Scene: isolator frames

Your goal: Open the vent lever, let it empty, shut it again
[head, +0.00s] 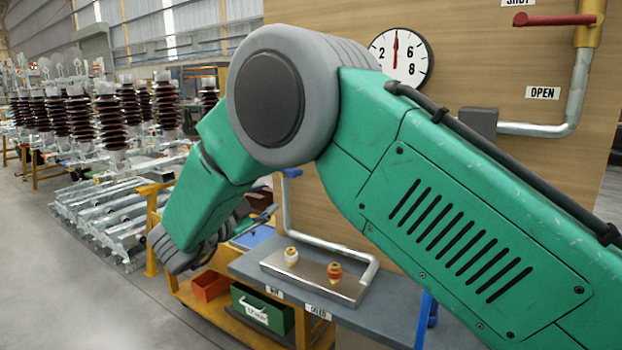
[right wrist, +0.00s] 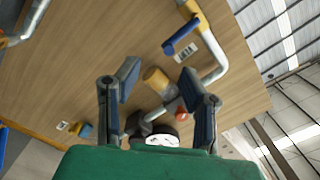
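The red lever (head: 555,19) sits on a yellow valve body (head: 590,22) on the wooden panel at the top right of the head view. It points left, level, just under the SHUT label (head: 517,2) and above the OPEN label (head: 542,93). The round gauge (head: 398,57) has its needle straight up, between 2 and 6; my right arm hides its lower left. My right gripper (right wrist: 158,72) is open and empty in the right wrist view, facing the panel. In the head view its fingers are mostly hidden behind my arm. My left gripper is out of view.
A blue lever (right wrist: 182,35) on a yellow valve shows in the right wrist view. The bench (head: 240,264) below carries a metal plate (head: 348,288) with a white fitting (head: 290,256) and an orange one (head: 334,272). Open floor (head: 60,290) lies at left.

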